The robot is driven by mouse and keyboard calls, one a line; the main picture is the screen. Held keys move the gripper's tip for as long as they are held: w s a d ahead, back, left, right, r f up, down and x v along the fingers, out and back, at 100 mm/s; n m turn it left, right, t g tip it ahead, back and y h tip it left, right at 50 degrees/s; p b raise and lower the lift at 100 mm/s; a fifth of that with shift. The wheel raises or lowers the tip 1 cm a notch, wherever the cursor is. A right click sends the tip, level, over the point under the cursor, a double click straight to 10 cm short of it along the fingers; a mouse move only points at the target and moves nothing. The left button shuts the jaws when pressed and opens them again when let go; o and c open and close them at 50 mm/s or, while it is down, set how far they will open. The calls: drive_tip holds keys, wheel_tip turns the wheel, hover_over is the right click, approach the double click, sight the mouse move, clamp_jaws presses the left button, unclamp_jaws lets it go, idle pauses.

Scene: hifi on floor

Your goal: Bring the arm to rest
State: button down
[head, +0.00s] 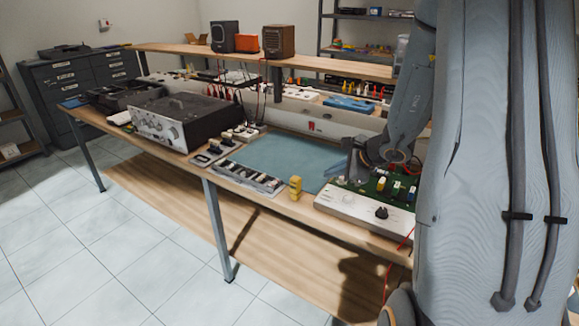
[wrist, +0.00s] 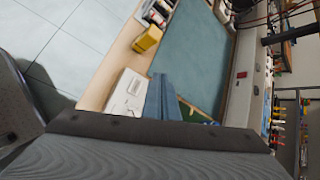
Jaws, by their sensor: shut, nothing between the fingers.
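My gripper (head: 346,168) is shut and empty. Its blue-grey fingers point left, at the right end of the blue-green mat (head: 275,160) and just above or behind the open amplifier chassis (head: 362,209). My arm reaches in from the right side of the head view. In the wrist view the shut fingers (wrist: 162,98) stick up past the dark gripper body, with the mat (wrist: 195,50) beyond them. I cannot tell whether the fingers touch the chassis board.
A yellow block (head: 295,188) stands at the workbench's front edge, left of the chassis. A parts tray (head: 247,178) and a large silver and black amplifier (head: 185,120) are farther left. Speakers (head: 278,41) stand on the raised rear shelf. The mat's middle is clear.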

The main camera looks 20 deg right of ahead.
drive_tip(key=s+a+n+g+y, duration=0.1)
drive_tip(key=s+a+n+g, duration=0.1)
drive_tip(key=s+a+n, duration=0.3)
drive_tip(key=s+a+n+g, duration=0.2)
drive_tip(key=s+a+n, duration=0.1)
drive_tip(key=a, duration=0.5)
drive_tip(key=s+a+r+n+g+h, duration=0.1)
drive_tip(key=s+a+n+h, duration=0.1)
drive_tip(key=s+n, duration=0.4)
drive_tip(key=s+a+r+n+g+h, duration=0.1)
drive_tip(key=s+a+n+g+h, duration=0.1)
drive_tip(key=s+n, duration=0.5)
drive_tip(key=shift+s+a+r+n, duration=0.2)
drive_tip(key=shift+a+n, duration=0.25)
drive_tip(key=shift+n, duration=0.55)
